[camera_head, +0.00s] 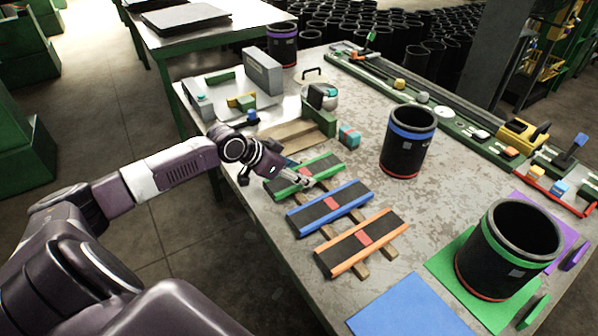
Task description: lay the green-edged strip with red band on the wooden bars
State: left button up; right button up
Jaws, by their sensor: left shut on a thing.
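The green-edged strip with a red band (322,170) is dark, with green long edges, at the far end of a row of strips. My left gripper (302,180) is shut on it near the middle, and its fingers partly cover the red band. The strip is over or on the far end of the wooden bars (361,271); I cannot tell whether it touches them. The bars show mostly at the near end, beyond the orange-edged strip. My right gripper is not in view.
A blue-edged strip (345,201) and an orange-edged strip (384,229) lie across the bars. A blue-banded black sleeve (404,150) stands to the right. A green-banded sleeve (487,262) stands on a green mat (444,262). A blue mat (410,312) lies in front.

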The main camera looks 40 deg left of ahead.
aim_at(285, 181)
pick_arm(q)
jog(key=shift+f, duration=0.4)
jog(key=o, duration=1.4)
jog(key=shift+c, duration=0.2)
jog(key=v, duration=0.6)
jog(key=shift+a, duration=0.1)
jog(key=shift+v, duration=0.75)
